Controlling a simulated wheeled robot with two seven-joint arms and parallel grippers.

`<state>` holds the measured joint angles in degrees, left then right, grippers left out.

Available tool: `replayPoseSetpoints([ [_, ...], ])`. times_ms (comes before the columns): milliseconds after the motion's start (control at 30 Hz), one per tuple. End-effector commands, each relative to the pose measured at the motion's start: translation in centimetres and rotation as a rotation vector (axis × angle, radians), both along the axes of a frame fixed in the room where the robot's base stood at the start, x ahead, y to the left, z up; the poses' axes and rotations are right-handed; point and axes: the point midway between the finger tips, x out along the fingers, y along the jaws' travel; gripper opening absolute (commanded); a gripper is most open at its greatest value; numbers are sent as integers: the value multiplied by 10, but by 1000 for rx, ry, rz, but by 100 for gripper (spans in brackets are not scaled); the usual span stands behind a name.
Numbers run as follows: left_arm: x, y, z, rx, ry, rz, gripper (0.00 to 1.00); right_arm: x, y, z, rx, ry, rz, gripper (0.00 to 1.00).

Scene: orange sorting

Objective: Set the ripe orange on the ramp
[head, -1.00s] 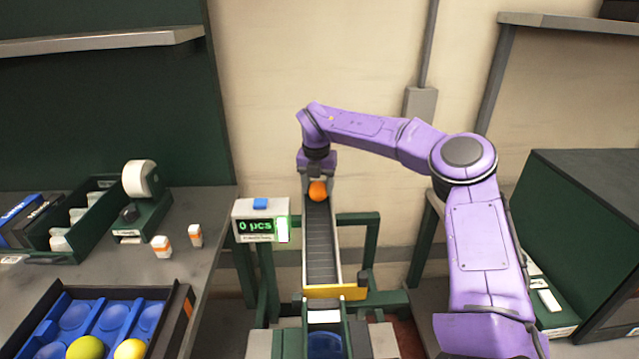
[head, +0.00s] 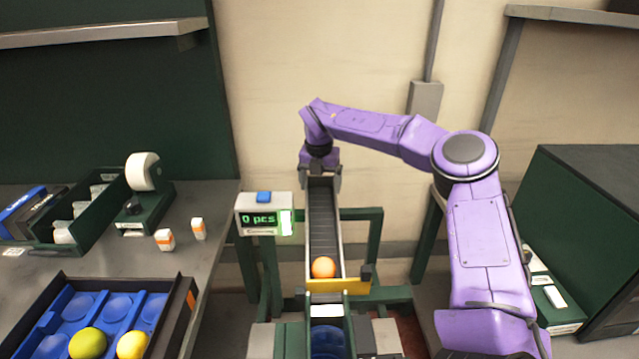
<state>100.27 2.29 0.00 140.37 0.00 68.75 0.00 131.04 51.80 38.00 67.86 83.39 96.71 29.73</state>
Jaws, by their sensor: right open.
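The ripe orange (head: 323,267) lies at the near, lower end of the ramp (head: 323,225), by the yellow bar (head: 335,286) across it. My right gripper (head: 321,180) is open and empty above the far, upper end of the ramp, apart from the orange. A greenish fruit (head: 88,343) and a yellow fruit (head: 132,346) sit in the blue tray (head: 98,323) at the lower left. My left gripper is not in view.
A counter box (head: 264,216) reading "0 pcs" stands left of the ramp. Small white-and-orange bottles (head: 165,240), a tape dispenser (head: 145,195) and a green bin (head: 85,215) stand on the left table. A dark green cabinet (head: 590,220) is at the right.

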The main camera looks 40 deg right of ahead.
Motion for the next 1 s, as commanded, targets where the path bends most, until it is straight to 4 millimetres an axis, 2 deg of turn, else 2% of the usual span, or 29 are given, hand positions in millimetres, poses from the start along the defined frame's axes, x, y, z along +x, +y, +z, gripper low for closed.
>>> replayPoseSetpoints([
  [233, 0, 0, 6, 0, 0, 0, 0, 0, -1, 7, -1, 2, -1, 88],
  [1000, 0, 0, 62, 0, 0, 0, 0, 0, 0, 82, -1, 1, -1, 88],
])
